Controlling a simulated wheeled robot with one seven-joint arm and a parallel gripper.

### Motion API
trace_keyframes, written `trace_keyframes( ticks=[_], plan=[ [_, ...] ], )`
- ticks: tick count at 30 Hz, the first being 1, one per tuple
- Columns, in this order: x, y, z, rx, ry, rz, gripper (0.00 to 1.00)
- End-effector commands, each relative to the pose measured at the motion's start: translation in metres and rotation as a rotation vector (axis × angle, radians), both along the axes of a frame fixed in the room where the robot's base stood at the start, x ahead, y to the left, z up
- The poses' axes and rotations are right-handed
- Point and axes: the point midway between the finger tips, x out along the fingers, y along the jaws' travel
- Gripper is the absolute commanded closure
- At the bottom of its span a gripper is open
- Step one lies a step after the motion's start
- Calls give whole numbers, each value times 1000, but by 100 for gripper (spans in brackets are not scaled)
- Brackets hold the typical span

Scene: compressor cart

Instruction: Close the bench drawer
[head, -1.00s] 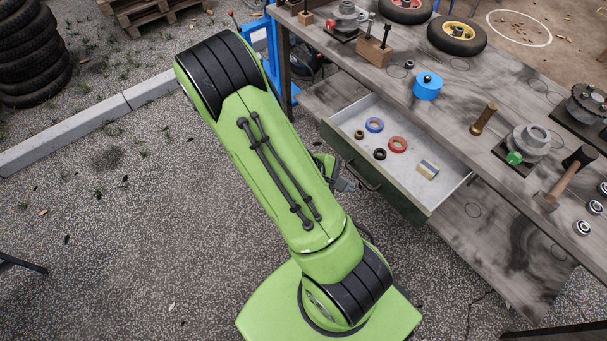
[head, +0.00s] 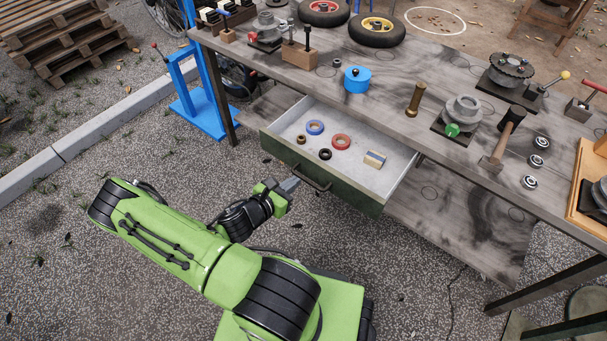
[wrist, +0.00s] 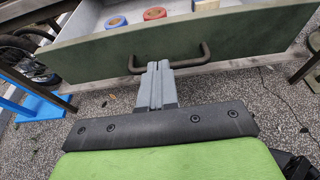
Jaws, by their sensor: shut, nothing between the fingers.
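The bench drawer (head: 375,204) stands pulled out from under the workbench (head: 440,145). It has a dark green front with a dark bar handle (head: 312,180). Tape rolls, small rings and a small block lie inside it. My gripper (head: 293,183) is in front of the drawer, close to the handle, with its fingers shut and empty. In the wrist view the shut fingers (wrist: 156,80) point at the green drawer front (wrist: 110,60), with their tips at the handle (wrist: 170,68). I cannot tell whether they touch it.
A blue stand (head: 200,105) is at the bench's left end. Wheels, a blue canister (head: 357,80), a hammer (head: 503,140) and other parts lie on the bench top. A lower shelf (head: 460,225) is under the bench. The gravel ground in front of the drawer is open.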

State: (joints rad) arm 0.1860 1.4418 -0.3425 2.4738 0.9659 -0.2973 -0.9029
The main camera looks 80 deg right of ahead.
Motion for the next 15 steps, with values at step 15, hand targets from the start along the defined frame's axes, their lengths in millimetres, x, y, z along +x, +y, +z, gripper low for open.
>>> trace_keyframes(
  ticks=[15],
  plan=[
    [-24,-56,-6,0,-1,0,100]
  ],
)
